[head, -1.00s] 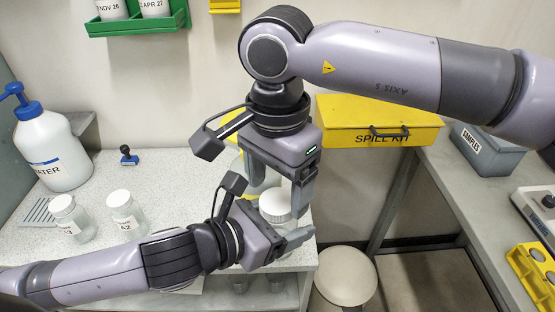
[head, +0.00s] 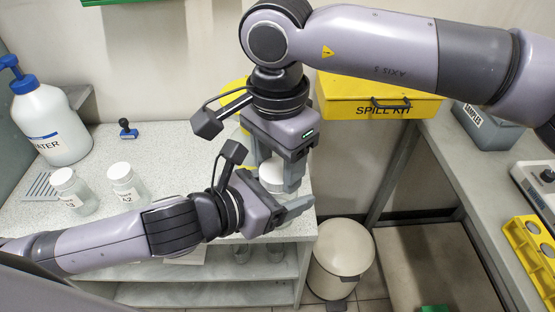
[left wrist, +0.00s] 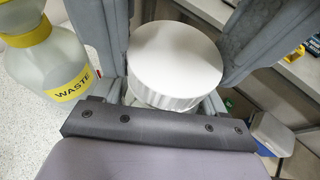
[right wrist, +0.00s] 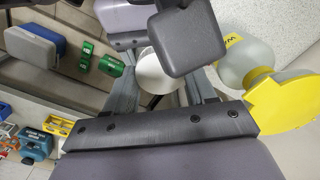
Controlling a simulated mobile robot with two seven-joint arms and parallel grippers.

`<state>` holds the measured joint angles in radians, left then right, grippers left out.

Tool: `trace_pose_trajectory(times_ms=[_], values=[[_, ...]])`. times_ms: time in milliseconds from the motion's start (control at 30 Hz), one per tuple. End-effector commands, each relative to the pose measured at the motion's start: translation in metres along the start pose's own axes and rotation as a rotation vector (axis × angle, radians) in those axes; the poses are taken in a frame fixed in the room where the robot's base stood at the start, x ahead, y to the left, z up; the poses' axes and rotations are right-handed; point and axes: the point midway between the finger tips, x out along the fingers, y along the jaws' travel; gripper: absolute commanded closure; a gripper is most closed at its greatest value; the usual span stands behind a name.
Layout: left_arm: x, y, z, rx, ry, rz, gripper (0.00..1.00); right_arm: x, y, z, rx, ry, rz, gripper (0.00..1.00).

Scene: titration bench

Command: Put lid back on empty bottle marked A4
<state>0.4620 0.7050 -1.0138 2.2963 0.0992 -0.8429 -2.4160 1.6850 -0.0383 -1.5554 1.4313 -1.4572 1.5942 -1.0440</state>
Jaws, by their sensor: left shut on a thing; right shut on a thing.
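A white ribbed lid (head: 271,179) is between the fingers of my right gripper (head: 281,182), which points down and is shut on it. The lid also shows in the left wrist view (left wrist: 176,62) and in the right wrist view (right wrist: 154,72). My left gripper (head: 290,208) reaches in from the left, just below, and is shut on a clear bottle under the lid. The bottle is mostly hidden by the lid and fingers. Its label does not show. I cannot tell whether the lid is seated on the neck.
Two lidded jars (head: 74,193) (head: 126,184) stand left on the bench, near a water bottle (head: 48,120). A waste bottle (left wrist: 45,60) is close by the grippers. A yellow spill kit (head: 375,98) is behind. A pedal bin (head: 342,258) stands right of the bench edge.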

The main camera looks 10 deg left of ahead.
Motion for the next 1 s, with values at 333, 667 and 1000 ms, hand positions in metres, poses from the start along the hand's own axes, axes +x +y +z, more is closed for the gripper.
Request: trace_pose_trajectory(times_ms=[333,667,1000], values=[[0.0000,0.0000,-0.0001,0.000,0.000,0.000,1.00,-0.0001,-0.0001,-0.0003,0.211,0.001,-0.001,0.81],[0.0000,0.0000,-0.0001,0.000,0.000,0.000,1.00,-0.0002,-0.0001,-0.0003,0.209,0.001,-0.001,0.19],[-0.0001,0.0000,0.0001,0.000,0.000,0.000,1.00,-0.0064,-0.0006,-0.0004,0.208,0.001,-0.003,0.19]])
